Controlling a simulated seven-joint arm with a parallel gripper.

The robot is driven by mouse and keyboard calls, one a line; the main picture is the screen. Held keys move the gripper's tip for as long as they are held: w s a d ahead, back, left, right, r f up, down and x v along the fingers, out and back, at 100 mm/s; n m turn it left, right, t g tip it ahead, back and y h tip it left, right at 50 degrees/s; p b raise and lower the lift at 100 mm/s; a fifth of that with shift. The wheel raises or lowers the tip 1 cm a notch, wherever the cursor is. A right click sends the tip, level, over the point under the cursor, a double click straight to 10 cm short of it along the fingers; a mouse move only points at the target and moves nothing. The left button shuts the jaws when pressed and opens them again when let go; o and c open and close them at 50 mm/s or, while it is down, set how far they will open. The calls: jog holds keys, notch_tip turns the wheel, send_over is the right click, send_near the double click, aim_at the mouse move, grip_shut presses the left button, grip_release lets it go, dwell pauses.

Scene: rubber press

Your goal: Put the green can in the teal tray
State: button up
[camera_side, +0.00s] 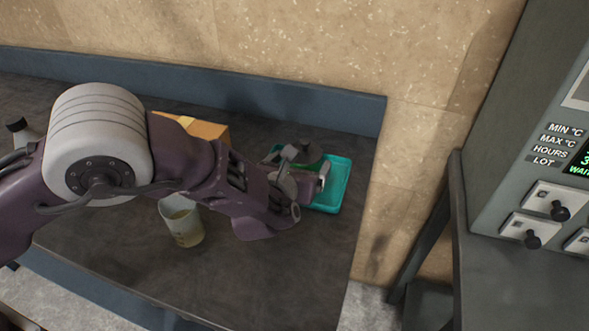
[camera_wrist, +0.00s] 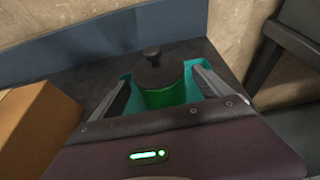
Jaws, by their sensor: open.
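The teal tray (camera_side: 335,187) lies on the dark bench near its right end. It also shows in the wrist view (camera_wrist: 192,73). The green can (camera_wrist: 165,92), with a dark lid and knob, is upright between my fingers in the wrist view and appears to stand in the tray. In the side view only its dark top (camera_side: 307,152) shows clearly behind my gripper (camera_side: 305,178). My gripper (camera_wrist: 160,88) is open, with one finger on each side of the can. I cannot tell whether the can's base touches the tray floor.
A cardboard box (camera_side: 205,130) stands at the back, left of the tray; it is close by in the wrist view (camera_wrist: 35,125). A pale beaker (camera_side: 183,222) stands in front of it. A grey machine (camera_side: 520,140) is at the right. The bench front right is clear.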

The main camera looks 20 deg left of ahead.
jog(key=v, duration=0.6)
jog(key=s+a+r+n+g+y, duration=0.25)
jog(key=a+r+n, duration=0.3)
jog(key=a, duration=0.35)
jog(key=s+a+r+n+g+y, duration=0.1)
jog(key=s+a+r+n+y, duration=0.2)
jog(key=a+n, duration=0.4)
jog(key=s+a+r+n+g+y, duration=0.1)
jog(key=s+a+r+n+g, duration=0.3)
jog(key=a, duration=0.6)
jog(key=s+a+r+n+g+h, duration=0.1)
jog(key=s+a+r+n+h, duration=0.1)
jog(key=s+n, duration=0.6)
jog(key=s+a+r+n+g+h, duration=0.1)
jog(key=s+r+n+h, duration=0.15)
jog(key=s+n, duration=0.5)
jog(key=s+d+n+t+h, duration=0.1)
jog(key=s+d+n+h, duration=0.1)
jog(key=s, duration=0.5)
jog(key=shift+d+r+n, duration=0.45)
jog(key=shift+d+n, duration=0.4)
jog(key=shift+n, duration=0.05)
